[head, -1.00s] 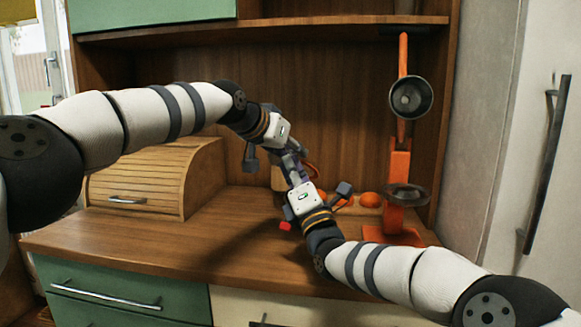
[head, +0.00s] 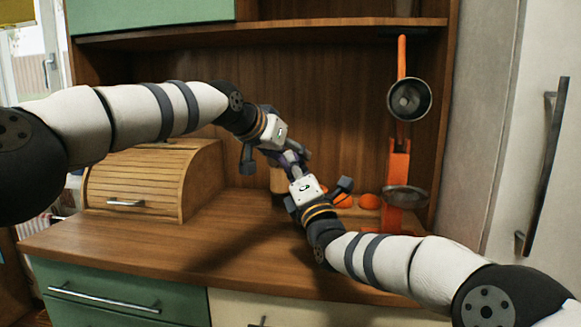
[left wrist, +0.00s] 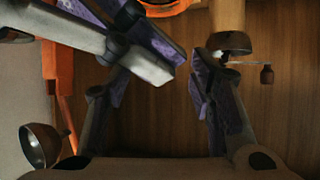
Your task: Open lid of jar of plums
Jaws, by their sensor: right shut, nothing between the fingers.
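I cannot pick out the jar of plums for sure; my grippers cover the middle of the counter. A tan upright object (head: 277,180) shows partly behind my left gripper (head: 295,152). A tan cylinder also shows at the top of the left wrist view (left wrist: 229,18). My left gripper is open, its purple-padded fingers (left wrist: 168,75) apart with the wooden back panel seen between them. My right gripper (head: 293,164) is shut and empty, close to the left one in the head view. Its purple fingers reach in from the upper left of the left wrist view (left wrist: 155,45).
Round orange fruits (head: 343,201) lie right of my grippers. A wooden roll-top bread box (head: 140,183) stands at left. The counter's front left (head: 150,240) is clear. A small dark red item (left wrist: 266,75) shows beside the tan cylinder.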

